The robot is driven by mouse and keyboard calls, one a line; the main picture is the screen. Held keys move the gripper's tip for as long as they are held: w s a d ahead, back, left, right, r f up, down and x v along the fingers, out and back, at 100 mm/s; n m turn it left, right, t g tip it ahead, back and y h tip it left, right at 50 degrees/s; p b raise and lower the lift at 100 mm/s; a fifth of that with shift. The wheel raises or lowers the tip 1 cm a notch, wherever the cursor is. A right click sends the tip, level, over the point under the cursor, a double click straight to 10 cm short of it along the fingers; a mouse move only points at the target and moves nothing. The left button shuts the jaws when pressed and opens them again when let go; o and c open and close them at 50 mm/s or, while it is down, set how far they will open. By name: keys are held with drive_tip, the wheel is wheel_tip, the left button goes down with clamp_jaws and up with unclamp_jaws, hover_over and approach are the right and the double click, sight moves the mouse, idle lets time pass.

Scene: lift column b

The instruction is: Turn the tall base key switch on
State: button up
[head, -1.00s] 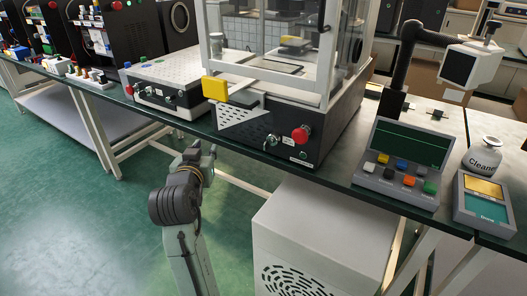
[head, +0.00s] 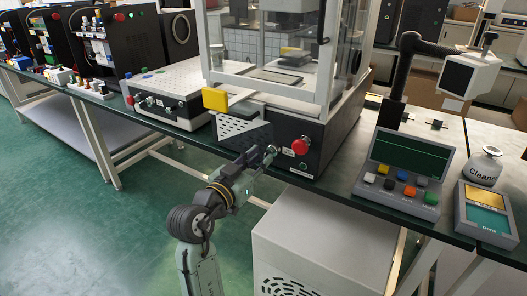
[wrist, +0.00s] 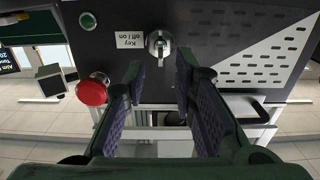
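The key switch (wrist: 160,45) is a silver round lock with a key in it, on the dark front panel of the tall base (head: 318,140). Its "Key off on" label (wrist: 130,40) appears upside down beside it in the wrist view. The key looks roughly in line with the picture's vertical; I cannot tell its exact setting. My gripper (wrist: 160,75) is open and empty, its two fingers apart on either side below the key in the wrist view. In the head view, my gripper (head: 263,158) is close to the panel and largely covers the switch.
A red mushroom button (head: 300,146) sits right of the switch; it also shows in the wrist view (wrist: 92,90). A green button (wrist: 87,20) is near it. A perforated triangular plate (head: 240,132) and a yellow block (head: 215,99) are left. A white cabinet (head: 318,245) stands below.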

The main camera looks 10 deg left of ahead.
drive_tip(key=shift+x, duration=1.3)
drive_tip(key=shift+c, duration=0.4)
clamp_jaws()
